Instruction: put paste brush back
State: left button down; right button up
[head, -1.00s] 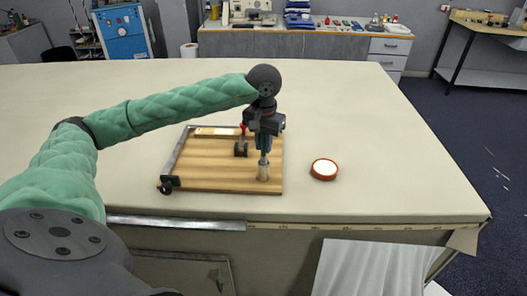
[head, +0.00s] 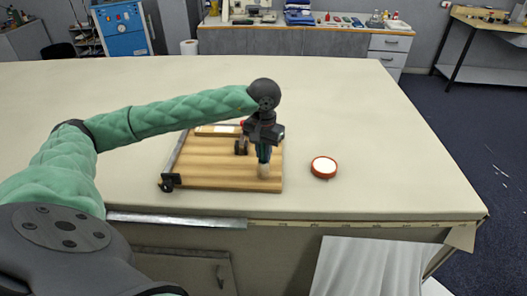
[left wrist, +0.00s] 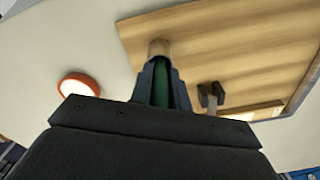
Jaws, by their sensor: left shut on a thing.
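My left gripper (head: 263,152) points down above the front right of the wooden board and is shut on the paste brush. The brush's green handle (left wrist: 160,86) shows between the fingers in the left wrist view. My right gripper is not in view.
The wooden board (head: 215,172) has a metal bar along its left side and a dark upright piece (head: 241,146) behind the gripper. A round orange-red dish (head: 324,168) with white content stands right of the board. The cloth table (head: 400,150) is clear around them.

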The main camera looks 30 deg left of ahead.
pick_arm(q)
jog(key=shift+f, duration=0.1)
jog(key=c, duration=1.3)
grip_release()
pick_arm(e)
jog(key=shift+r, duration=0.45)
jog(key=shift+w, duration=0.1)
